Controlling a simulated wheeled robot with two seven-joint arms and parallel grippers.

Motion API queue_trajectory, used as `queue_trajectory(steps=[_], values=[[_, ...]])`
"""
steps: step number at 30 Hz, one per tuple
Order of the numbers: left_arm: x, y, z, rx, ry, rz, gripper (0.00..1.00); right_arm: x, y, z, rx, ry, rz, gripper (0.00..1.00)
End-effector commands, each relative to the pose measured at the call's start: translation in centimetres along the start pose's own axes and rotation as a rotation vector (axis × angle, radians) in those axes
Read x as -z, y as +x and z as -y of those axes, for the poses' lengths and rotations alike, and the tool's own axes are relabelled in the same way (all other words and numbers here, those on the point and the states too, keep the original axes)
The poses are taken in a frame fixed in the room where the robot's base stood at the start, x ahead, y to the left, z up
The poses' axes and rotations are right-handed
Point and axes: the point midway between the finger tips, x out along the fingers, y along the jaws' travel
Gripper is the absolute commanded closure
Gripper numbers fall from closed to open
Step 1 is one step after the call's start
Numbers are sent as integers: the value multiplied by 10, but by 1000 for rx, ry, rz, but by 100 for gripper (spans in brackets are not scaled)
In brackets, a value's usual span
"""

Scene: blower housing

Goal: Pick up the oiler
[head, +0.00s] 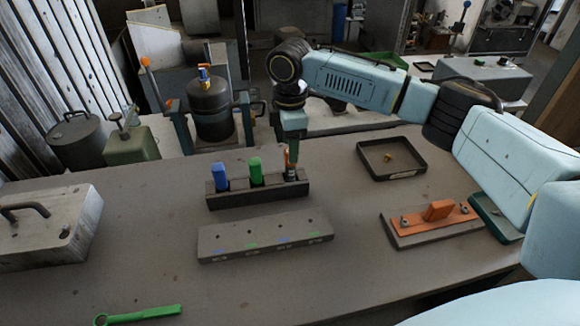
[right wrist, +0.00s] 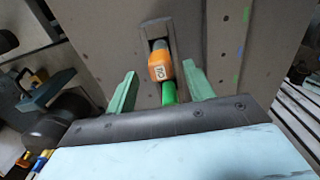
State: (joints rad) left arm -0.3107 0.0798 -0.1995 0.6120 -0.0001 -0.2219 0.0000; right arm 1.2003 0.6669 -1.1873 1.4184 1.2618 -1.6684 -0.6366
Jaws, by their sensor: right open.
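A dark rack (head: 235,201) on the table holds a blue-handled piece (head: 220,176), a green-handled piece (head: 255,171) and an orange-topped piece (head: 288,158) at its right end. The orange-topped piece carries a pale label and also shows in the right wrist view (right wrist: 160,69); it may be the oiler, but the label is too small to read surely. My right gripper (head: 291,150) points down over it. In the right wrist view its two green fingers stand apart, one on each side of the orange top. My left gripper is out of view.
A grey block with small holes (head: 265,238) lies in front of the rack. A black tray (head: 391,172) with a small brass part and an orange fixture (head: 437,212) are on the right. A green wrench (head: 140,314) lies at the front left.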

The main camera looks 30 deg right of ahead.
Motion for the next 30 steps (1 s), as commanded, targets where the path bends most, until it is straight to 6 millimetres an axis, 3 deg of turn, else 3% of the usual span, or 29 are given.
queue_trajectory(steps=[6,13,22,30], values=[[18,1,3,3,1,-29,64,-1,18,1,1,0,1,47],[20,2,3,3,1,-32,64,-1,51,2,1,0,1,47],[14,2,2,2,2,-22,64,-1,58,2,-1,0,-1,47],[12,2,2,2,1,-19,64,-1,57,2,-1,-1,-1,80]])
